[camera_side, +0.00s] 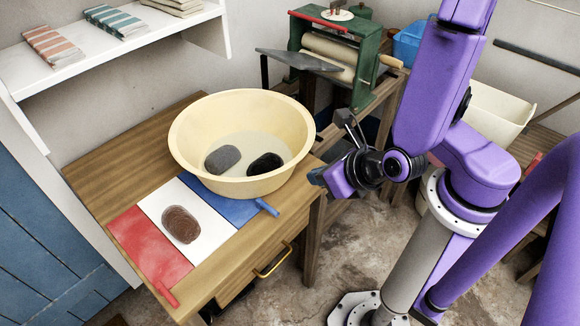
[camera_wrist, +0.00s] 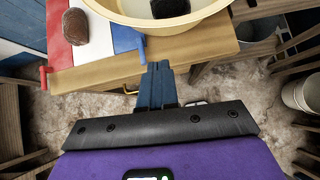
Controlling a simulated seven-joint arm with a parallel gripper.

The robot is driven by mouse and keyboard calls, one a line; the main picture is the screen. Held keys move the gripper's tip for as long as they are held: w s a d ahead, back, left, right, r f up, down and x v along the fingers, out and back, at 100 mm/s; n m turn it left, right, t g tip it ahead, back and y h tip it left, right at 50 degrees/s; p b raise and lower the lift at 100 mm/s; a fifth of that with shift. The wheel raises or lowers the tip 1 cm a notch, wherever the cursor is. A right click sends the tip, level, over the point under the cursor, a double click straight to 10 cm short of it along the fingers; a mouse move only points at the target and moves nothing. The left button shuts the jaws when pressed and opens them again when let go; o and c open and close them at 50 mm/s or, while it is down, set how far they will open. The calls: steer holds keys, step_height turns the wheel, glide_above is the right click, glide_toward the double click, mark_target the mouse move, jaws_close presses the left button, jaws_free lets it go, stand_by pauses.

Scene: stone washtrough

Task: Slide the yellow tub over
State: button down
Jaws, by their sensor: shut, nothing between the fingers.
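The yellow tub (camera_side: 243,184) is a wide, pale basin standing on a wooden cabinet top, partly over the blue strip of a mat. Two stones lie in it, a grey one (camera_side: 222,160) and a black one (camera_side: 265,164). In the wrist view the tub (camera_wrist: 178,26) shows only in part at the top edge. My gripper (camera_side: 318,177) is to the right of the tub, near the cabinet's edge, apart from its wall. Its fingers (camera_wrist: 157,72) are together and empty, pointing towards the tub.
The wooden cabinet (camera_side: 97,161) carries a red, white and blue mat (camera_side: 150,246) with a brown oval stone (camera_side: 181,225) on the white strip. A green mangle (camera_side: 330,52) stands behind. A shelf with folded cloths (camera_side: 53,46) is at upper left. The cabinet top left of the tub is bare.

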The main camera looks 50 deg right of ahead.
mark_target(279, 170)
steer(key=shift+w+d+f, duration=0.1)
steer(key=shift+w+f, duration=0.6)
steer(key=shift+w, duration=0.65)
steer(key=shift+w+d+f, duration=0.15)
steer(key=shift+w+f, duration=0.6)
steer(key=shift+w, duration=0.65)
steer(key=shift+w+d+f, duration=0.1)
steer(key=shift+w+f, duration=0.6)
steer(key=shift+w, duration=0.65)
steer(key=w, duration=0.9)
steer(key=w+d, duration=0.1)
steer(key=w, duration=0.4)
steer(key=shift+w, duration=0.1)
steer(key=shift+w+d, duration=0.1)
steer(key=shift+d, duration=0.15)
